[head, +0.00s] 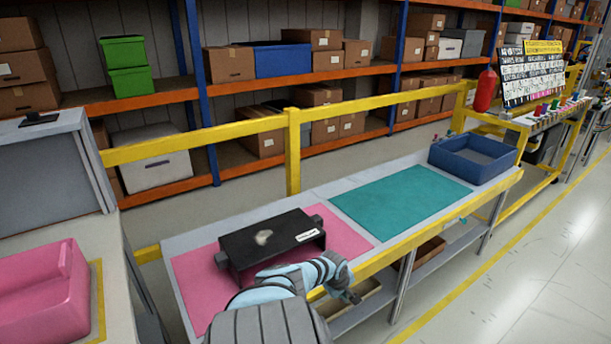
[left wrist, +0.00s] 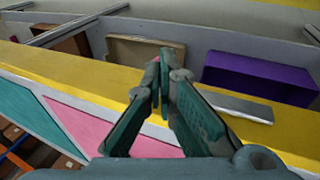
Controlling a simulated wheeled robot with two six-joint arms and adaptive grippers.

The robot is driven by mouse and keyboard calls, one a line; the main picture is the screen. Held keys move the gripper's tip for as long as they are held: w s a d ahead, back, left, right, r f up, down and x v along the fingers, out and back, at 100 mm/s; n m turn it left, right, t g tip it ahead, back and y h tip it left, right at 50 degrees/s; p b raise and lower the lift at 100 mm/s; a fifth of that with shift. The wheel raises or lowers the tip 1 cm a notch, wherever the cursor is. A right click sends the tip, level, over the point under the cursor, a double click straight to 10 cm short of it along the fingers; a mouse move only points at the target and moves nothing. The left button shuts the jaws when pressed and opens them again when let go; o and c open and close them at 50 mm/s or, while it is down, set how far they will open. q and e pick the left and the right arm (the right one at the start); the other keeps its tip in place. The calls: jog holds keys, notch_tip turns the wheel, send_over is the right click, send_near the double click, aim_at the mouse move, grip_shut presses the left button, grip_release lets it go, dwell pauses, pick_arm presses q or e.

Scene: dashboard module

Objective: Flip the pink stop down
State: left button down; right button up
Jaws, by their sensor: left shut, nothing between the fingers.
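My left gripper (head: 350,294) is shut and empty, held over the yellow front rail (head: 408,245) of the workbench. It also shows from behind in the left wrist view (left wrist: 158,62), with its fingertips together above the rail. A black dashboard module (head: 265,243) with a white label lies on the pink mat (head: 345,234), behind and left of the gripper, apart from it. A large pink block-like fixture (head: 42,295) sits on the counter at far left. I cannot make out a separate pink stop for certain. My right gripper is not in view.
A teal mat (head: 398,203) lies empty on the bench, with a blue tray (head: 472,158) at its right end. A yellow guard rail (head: 293,150) runs behind. In the left wrist view, a purple bin (left wrist: 258,76) and a tan tray (left wrist: 145,52) sit on the lower shelf.

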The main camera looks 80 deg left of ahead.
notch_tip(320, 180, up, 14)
jog(key=p, duration=1.3)
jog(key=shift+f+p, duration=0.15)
jog(key=shift+p, duration=0.15)
